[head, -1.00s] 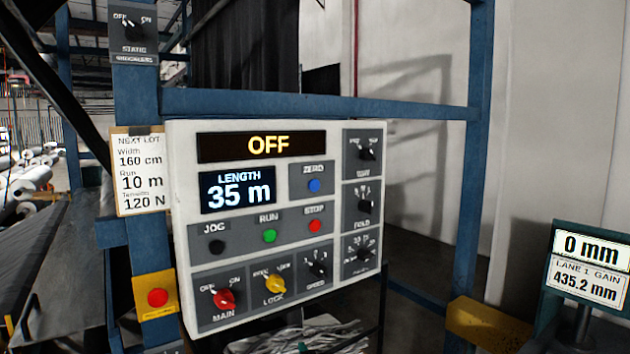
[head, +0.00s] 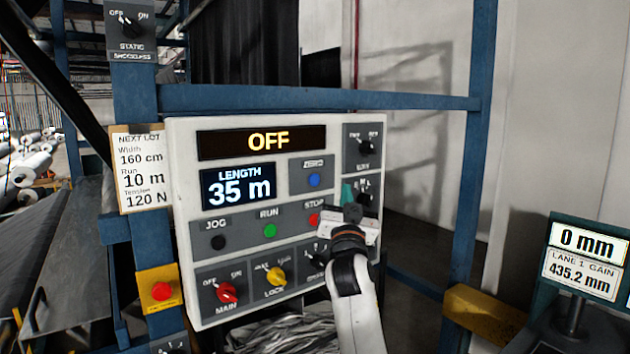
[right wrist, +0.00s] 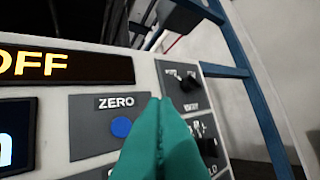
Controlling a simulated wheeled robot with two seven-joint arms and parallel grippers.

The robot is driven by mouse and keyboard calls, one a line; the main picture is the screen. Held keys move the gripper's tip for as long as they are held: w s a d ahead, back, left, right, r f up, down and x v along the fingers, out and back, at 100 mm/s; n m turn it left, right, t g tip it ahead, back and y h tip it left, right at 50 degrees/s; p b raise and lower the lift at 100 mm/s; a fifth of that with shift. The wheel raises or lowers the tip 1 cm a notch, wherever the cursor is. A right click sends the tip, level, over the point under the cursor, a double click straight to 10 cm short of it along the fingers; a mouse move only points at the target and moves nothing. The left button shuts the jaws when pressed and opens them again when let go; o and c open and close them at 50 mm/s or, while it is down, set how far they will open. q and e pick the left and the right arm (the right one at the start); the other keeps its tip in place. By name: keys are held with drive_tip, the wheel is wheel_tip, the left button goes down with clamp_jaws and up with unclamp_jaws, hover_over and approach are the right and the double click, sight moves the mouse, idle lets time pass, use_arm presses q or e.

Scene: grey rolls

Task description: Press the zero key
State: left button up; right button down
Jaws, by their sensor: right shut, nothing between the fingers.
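The zero key is a round blue button (head: 314,180) on a grey plate at the upper middle of the white control panel (head: 180,150). My right gripper (head: 347,192) is in front of the panel, below and right of the button. Its teal fingers are shut and empty; in the right wrist view the fingertips (right wrist: 160,99) are right of the button, apart from it. My left gripper is not in view.
Near the zero key are the red stop button (head: 314,219), the green run button (head: 270,230) and several knobs, some partly hidden by my right arm. The displays read OFF and 35 m. A blue frame bar (head: 300,99) runs above the panel.

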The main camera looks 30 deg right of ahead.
drive_tip(key=b, duration=0.6)
approach(314, 180)
drive_tip(key=w+d+r, duration=0.1)
drive_tip(key=d+r, duration=0.1)
drive_tip(key=w+d+r, duration=0.2)
drive_tip(key=shift+w+d, duration=0.1)
drive_tip(key=shift+d, duration=0.05)
idle(1.5)
drive_tip(key=shift+w+f+b, duration=0.1)
drive_tip(key=shift+b, duration=0.45)
drive_tip(key=shift+w+b, duration=0.25)
drive_tip(key=shift+b, duration=0.05)
